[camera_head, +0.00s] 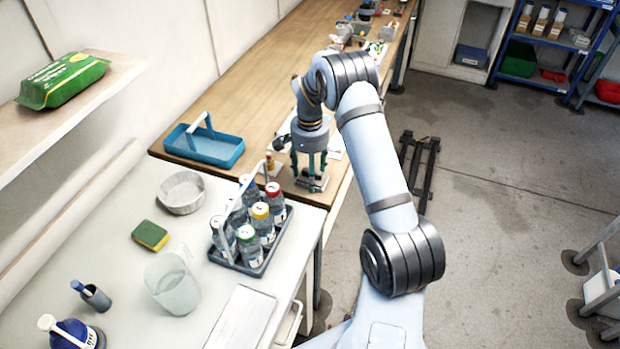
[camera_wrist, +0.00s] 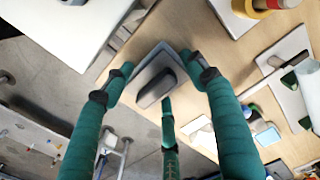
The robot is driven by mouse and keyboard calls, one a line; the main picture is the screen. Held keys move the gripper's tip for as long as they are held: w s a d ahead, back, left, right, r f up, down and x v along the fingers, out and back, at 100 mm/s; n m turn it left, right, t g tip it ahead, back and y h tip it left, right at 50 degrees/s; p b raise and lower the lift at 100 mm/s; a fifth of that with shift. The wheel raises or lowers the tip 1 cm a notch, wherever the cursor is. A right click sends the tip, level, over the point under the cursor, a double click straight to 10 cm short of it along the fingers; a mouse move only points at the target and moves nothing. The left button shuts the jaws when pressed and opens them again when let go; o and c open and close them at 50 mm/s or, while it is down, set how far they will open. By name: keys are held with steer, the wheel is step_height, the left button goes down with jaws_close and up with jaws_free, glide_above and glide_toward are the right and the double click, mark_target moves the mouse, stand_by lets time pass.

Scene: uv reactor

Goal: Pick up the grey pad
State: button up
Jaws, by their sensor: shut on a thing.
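The grey pad (camera_head: 313,185) is a flat, squarish piece at the near right end of the wooden bench, seen under my fingers in the head view. In the wrist view the grey pad (camera_wrist: 162,64) shows a dark raised grip on its face. My gripper (camera_head: 309,172) points down with its teal fingers around the pad. In the wrist view my gripper (camera_wrist: 160,80) has fingers at the pad's left and right edges and a third finger below, shut on it. I cannot tell whether the pad touches the bench; the fingers hide part of its edges.
A blue tray (camera_head: 222,152) lies left of my gripper. A carrier (camera_head: 252,270) with several capped bottles stands close in front, its handle rising near my fingers. The bench's right edge (camera_head: 340,190) is near.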

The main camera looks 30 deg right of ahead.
steer(key=shift+c, duration=0.6)
steer(key=shift+w+r+b, duration=0.1)
steer(key=shift+r+b, duration=0.2)
steer(key=shift+r, duration=0.15)
steer(key=r, duration=0.1)
steer(key=r+b, duration=0.1)
steer(key=s+d+r, duration=0.1)
steer(key=shift+r+b, duration=0.3)
steer(key=shift+b, duration=0.05)
steer(key=s+d+r+b, duration=0.2)
steer(key=s+d+r, duration=0.4)
steer(key=s+d, duration=0.1)
steer(key=shift+s+r, duration=0.25)
steer(key=shift+s, duration=0.2)
steer(key=shift+a, duration=0.1)
